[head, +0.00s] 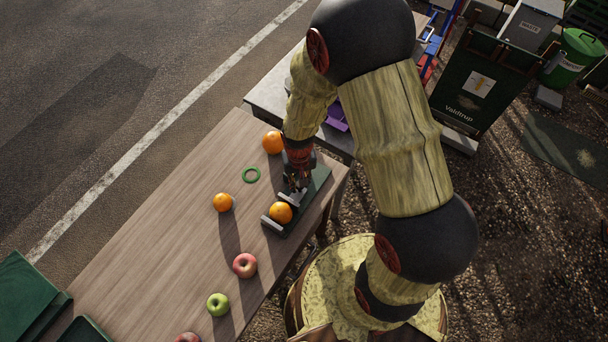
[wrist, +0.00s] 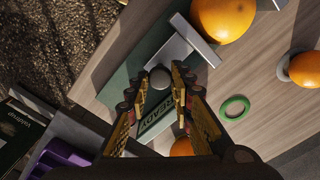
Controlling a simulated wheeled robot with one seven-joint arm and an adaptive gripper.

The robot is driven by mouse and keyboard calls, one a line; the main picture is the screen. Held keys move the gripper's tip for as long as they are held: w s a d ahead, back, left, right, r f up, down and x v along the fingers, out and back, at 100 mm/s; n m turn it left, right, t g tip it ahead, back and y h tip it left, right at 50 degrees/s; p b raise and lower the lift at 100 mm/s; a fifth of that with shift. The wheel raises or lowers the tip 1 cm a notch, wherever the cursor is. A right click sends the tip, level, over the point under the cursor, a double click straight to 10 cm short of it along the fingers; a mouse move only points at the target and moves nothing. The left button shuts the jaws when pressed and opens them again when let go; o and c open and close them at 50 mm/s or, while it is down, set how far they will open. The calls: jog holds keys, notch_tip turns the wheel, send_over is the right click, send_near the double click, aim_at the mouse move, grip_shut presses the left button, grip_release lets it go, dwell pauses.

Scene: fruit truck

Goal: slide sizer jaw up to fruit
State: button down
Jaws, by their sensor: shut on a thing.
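The sizer is a dark green board (head: 318,184) at the table's right edge, with a grey end jaw (head: 272,226) at its near end. An orange (head: 281,213) sits on it beside that jaw; it is also at the top of the wrist view (wrist: 224,16). The grey sliding jaw (wrist: 195,40) lies across the board on the orange's other side, very close to it; I cannot tell if they touch. My gripper (head: 295,186) is over the board, shut on the sliding jaw's round grey knob (wrist: 160,78). The word READY shows on the board between my fingers.
A green ring (head: 251,175) lies left of the sizer. Two loose oranges (head: 272,142) (head: 222,202), a red apple (head: 245,265) and a green apple (head: 218,304) are on the wooden table (head: 165,240). Green crates (head: 28,300) stand lower left. The table's left middle is clear.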

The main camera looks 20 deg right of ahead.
jog(key=shift+s+a, duration=0.1)
jog(key=shift+a, duration=0.05)
jog(key=c, duration=1.6)
grip_release()
jog(key=shift+o, duration=0.2)
jog(key=shift+r, duration=0.1)
notch_tip(320, 180, up, 12)
jog(key=shift+s, duration=0.1)
